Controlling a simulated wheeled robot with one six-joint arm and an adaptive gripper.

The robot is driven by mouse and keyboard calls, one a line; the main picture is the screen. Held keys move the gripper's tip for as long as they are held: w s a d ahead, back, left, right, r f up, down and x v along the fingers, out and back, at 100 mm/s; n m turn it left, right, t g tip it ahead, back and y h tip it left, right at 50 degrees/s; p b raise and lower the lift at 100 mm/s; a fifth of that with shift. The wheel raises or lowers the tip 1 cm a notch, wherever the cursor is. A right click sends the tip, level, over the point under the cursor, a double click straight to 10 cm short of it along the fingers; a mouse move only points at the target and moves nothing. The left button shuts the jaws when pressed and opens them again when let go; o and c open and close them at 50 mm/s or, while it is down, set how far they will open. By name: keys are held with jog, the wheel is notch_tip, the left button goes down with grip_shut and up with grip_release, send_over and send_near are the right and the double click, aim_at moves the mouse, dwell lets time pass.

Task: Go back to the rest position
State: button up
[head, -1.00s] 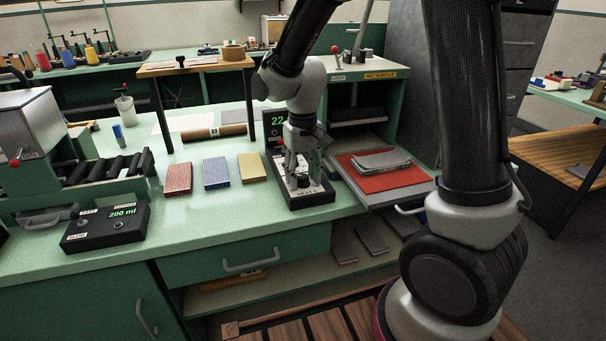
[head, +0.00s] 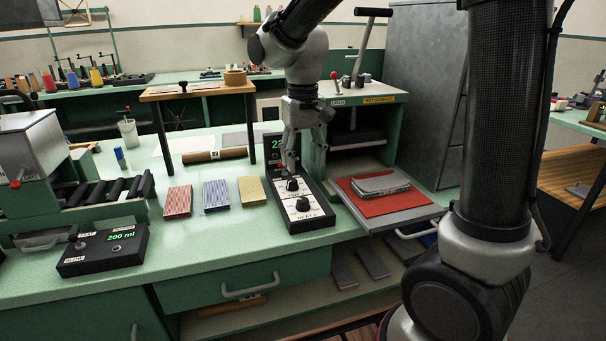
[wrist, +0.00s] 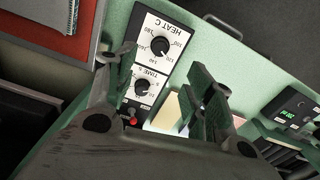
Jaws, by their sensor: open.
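My gripper (head: 289,165) is open and empty in the head view. It points down above the black control box (head: 316,216) with two knobs and a green display. In the wrist view my gripper (wrist: 165,75) has its two fingers spread apart. Between and beyond them are the heat knob (wrist: 160,46) and the time knob (wrist: 141,87), with a red button (wrist: 133,122) beside the lower dial. The fingers appear apart from the knobs. My gripper hides part of the box's upper end in the head view.
Red (head: 178,201), blue (head: 216,195) and yellow (head: 252,190) blocks lie left of the box. A press (head: 358,125) stands behind right, its tray holding a red sheet (head: 385,203) with a grey pad (head: 380,183). A small wooden-topped stand (head: 200,89) is behind left. A 200 ml box (head: 104,248) sits front left.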

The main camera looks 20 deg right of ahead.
jog(key=shift+r, duration=0.3)
jog(key=s+d+r+t, duration=0.2)
jog(key=s+d, duration=0.6)
jog(key=s, duration=0.2)
jog(key=s+d+r+m+t, duration=0.1)
jog(key=s+d+r+t, duration=0.1)
jog(key=s+d, duration=0.6)
jog(key=shift+s+r, duration=0.6)
jog(key=shift+s, duration=0.35)
jog(key=shift+d, duration=0.1)
dwell(0.5)
